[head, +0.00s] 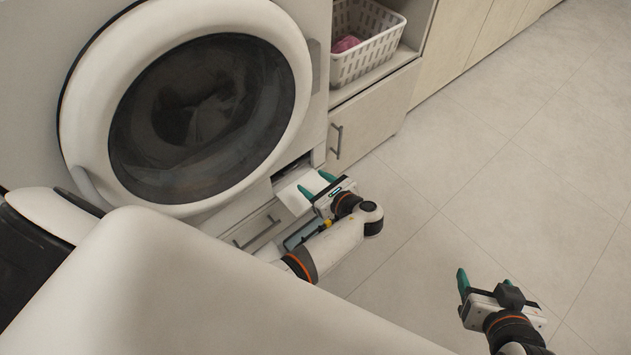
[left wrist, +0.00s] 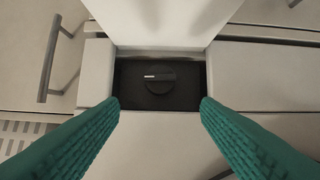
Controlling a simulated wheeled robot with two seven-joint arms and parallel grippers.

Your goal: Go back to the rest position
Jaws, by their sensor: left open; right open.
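My left gripper (head: 315,184) is open and empty, in front of the lower front of the washing machine (head: 75,130). Its green fingers stand apart in the left wrist view (left wrist: 160,103), on either side of a dark recess (left wrist: 128,82) with a round black knob (left wrist: 160,80). A white flap (head: 290,192) hangs open at this recess; in the left wrist view the flap (left wrist: 155,22) fills the top middle. No contact between fingers and flap is clear. My right gripper (head: 484,282) is open and empty above the floor at the lower right.
The washer's round door (head: 200,115) is shut, with dark contents behind the glass. A white basket (head: 370,55) with a pink cloth (head: 346,44) stands on a shelf above a drawer with a handle (head: 336,140). The tiled floor (head: 480,160) to the right is clear.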

